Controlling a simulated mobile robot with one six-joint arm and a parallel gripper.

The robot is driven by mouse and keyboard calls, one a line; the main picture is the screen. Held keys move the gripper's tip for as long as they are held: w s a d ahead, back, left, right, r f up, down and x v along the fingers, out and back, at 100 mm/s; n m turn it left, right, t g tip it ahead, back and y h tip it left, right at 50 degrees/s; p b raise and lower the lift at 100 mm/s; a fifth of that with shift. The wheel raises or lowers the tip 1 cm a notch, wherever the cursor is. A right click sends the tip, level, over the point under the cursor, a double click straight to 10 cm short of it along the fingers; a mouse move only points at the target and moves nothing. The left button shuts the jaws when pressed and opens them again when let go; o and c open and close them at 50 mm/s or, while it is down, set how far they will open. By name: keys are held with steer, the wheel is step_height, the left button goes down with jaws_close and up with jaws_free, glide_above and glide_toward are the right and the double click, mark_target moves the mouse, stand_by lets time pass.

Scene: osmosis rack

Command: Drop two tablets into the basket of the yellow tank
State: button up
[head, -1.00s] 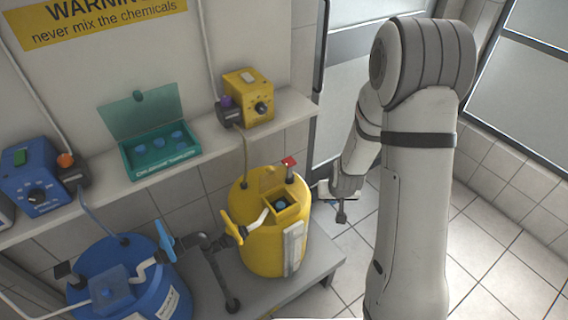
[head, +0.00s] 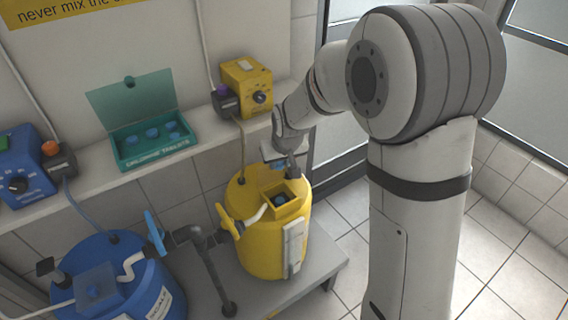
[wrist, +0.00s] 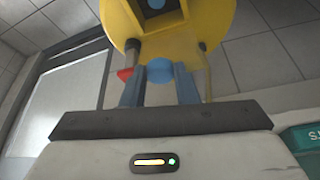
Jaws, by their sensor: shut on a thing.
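The yellow tank (head: 258,240) stands on a low grey platform. The square basket (head: 298,188) on its top is open, and a blue tablet (head: 281,199) shows inside. My gripper (head: 278,165) is over the back of the tank's top, behind the basket. In the wrist view its two fingers (wrist: 159,78) are shut on a blue tablet (wrist: 159,69). The yellow tank (wrist: 205,22) and its basket opening (wrist: 153,4) show beyond the fingertips there. The open teal chlorine tablets box (head: 155,155) on the shelf holds several blue tablets (head: 152,133).
A yellow pump (head: 243,85) and a blue pump (head: 22,170) stand on the shelf. The blue tank (head: 125,275) is at lower left. Grey pipes and a yellow valve handle (head: 227,222) are left of the yellow tank. A red part (wrist: 125,73) stands near the fingers.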

mark_target(280, 199)
steer(key=shift+f+b, duration=5.05)
steer(key=shift+f, duration=1.9)
steer(key=shift+f+b, duration=0.35)
steer(key=o, duration=1)
steer(key=shift+c, duration=0.3)
steer(key=shift+o, duration=0.8)
steer(key=shift+o, duration=0.5)
steer(key=shift+r+p, duration=0.8)
steer(key=shift+r, duration=0.6)
